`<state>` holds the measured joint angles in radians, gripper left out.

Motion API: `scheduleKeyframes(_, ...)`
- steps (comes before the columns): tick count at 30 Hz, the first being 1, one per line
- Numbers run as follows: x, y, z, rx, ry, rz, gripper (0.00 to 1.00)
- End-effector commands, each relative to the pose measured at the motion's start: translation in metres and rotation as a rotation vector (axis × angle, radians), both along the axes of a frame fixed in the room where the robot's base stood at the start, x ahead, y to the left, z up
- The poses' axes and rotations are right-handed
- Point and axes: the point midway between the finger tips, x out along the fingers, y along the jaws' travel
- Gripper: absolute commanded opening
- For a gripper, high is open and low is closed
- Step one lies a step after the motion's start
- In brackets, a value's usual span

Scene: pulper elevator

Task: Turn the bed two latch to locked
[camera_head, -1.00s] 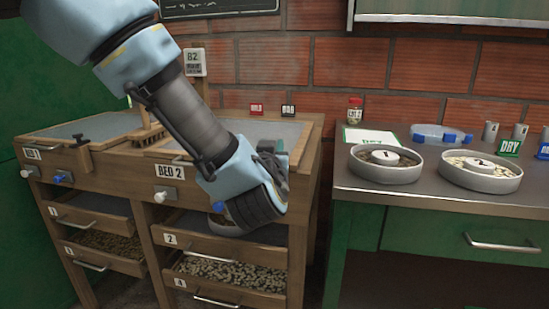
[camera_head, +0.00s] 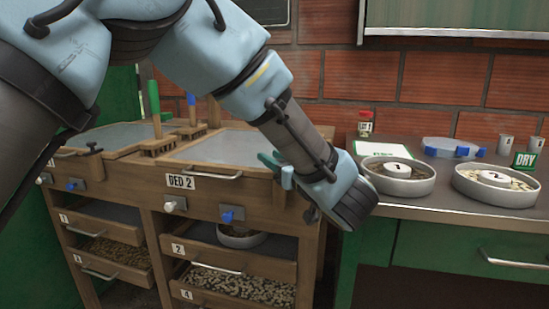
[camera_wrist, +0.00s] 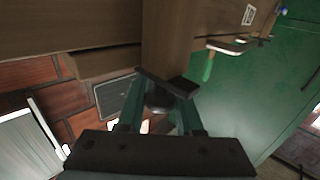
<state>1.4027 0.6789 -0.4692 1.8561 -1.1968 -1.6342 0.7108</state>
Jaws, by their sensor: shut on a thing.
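Bed two (camera_head: 222,155) is a wooden drying bed with a grey screen top and a BED 2 label (camera_head: 182,181) on its front. My gripper (camera_head: 277,167) is at its right front corner, with teal fingers pointing left. In the wrist view my gripper (camera_wrist: 161,97) is closed around a small dark piece at the wooden frame, which appears to be the bed two latch (camera_wrist: 158,99). My fingers hide most of it, and its turned position cannot be told. In the head view the latch is hidden behind my gripper.
A white knob (camera_head: 175,205) and a blue knob (camera_head: 231,214) are on bed two's front, above open trays. The steel table (camera_head: 440,222) with round dishes is close to the right of my wrist.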

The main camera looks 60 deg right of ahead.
Motion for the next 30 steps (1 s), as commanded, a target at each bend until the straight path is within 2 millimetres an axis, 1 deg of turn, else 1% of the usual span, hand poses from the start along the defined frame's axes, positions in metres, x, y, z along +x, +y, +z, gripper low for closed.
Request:
scheduleKeyframes(13,0.0010,-0.0002,0.0012,-0.003,-0.002,0.010,0.00)
scheduleKeyframes(14,0.0010,-0.0002,0.0013,-0.003,-0.002,0.010,0.35)
scheduleKeyframes(18,0.0010,0.0000,0.0010,-0.002,-0.001,0.010,0.51)
scheduleKeyframes(21,0.0008,0.0000,0.0008,-0.002,-0.001,0.010,0.62)
scheduleKeyframes(30,-0.0024,0.0010,0.0003,-0.001,0.000,0.008,0.62)
